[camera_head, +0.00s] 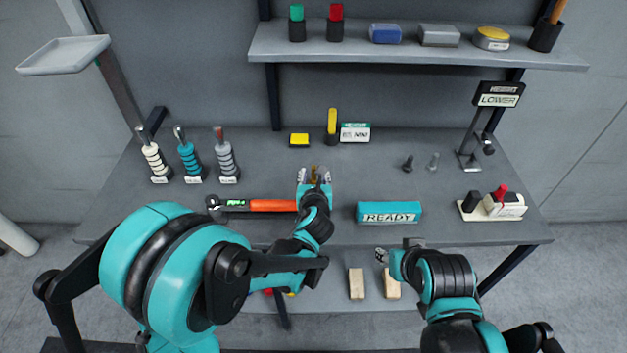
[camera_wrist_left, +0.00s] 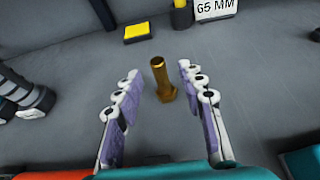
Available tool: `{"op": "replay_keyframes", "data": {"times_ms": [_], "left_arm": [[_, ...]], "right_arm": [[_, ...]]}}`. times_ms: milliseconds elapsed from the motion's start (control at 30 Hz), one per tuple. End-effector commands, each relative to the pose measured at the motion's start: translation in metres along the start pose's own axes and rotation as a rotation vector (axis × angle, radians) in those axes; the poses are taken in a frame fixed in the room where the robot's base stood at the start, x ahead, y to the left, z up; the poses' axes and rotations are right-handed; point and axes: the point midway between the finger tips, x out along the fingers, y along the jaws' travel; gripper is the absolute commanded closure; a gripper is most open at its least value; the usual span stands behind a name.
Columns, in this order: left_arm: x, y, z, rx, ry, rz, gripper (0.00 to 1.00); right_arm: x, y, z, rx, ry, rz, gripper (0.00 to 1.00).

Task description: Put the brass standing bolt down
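The brass bolt (camera_wrist_left: 163,80) stands on the grey table top in the left wrist view, its wider end down and its round end up. It is between the two fingers of my left gripper (camera_wrist_left: 157,97), with a clear gap on each side, so that gripper is open and not touching it. In the head view the brass bolt (camera_head: 314,169) is partly hidden by my left gripper (camera_head: 314,176). My right gripper (camera_head: 384,256) is low at the table's front edge, away from the bolt; its fingers are too small to judge.
A torque wrench with an orange handle (camera_head: 272,205) lies left of my left gripper. A teal READY box (camera_head: 389,212) is to the right. Behind are a yellow block (camera_head: 299,140) and a yellow post (camera_head: 332,124). Two small dark and grey bolts (camera_head: 408,163) stand further right.

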Motion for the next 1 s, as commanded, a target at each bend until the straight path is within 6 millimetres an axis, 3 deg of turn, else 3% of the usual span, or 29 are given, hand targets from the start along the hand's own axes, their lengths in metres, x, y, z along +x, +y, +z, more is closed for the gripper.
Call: {"op": "replay_keyframes", "data": {"times_ms": [100,333,500,1000], "left_arm": [[0.017,0.001,-0.002,0.000,0.000,0.001,0.60],[0.018,0.000,0.000,0.000,0.000,0.000,0.60],[0.018,0.000,-0.001,-0.001,0.000,0.000,1.00],[0.014,0.001,0.009,-0.001,0.000,0.000,1.00]], "right_arm": [[0.006,0.000,0.004,0.000,0.000,0.000,0.60],[0.005,0.000,0.004,0.000,0.000,0.000,0.60],[0.005,0.000,0.004,0.000,0.000,0.000,0.60],[0.000,0.000,0.000,0.000,0.000,0.000,0.60]]}}
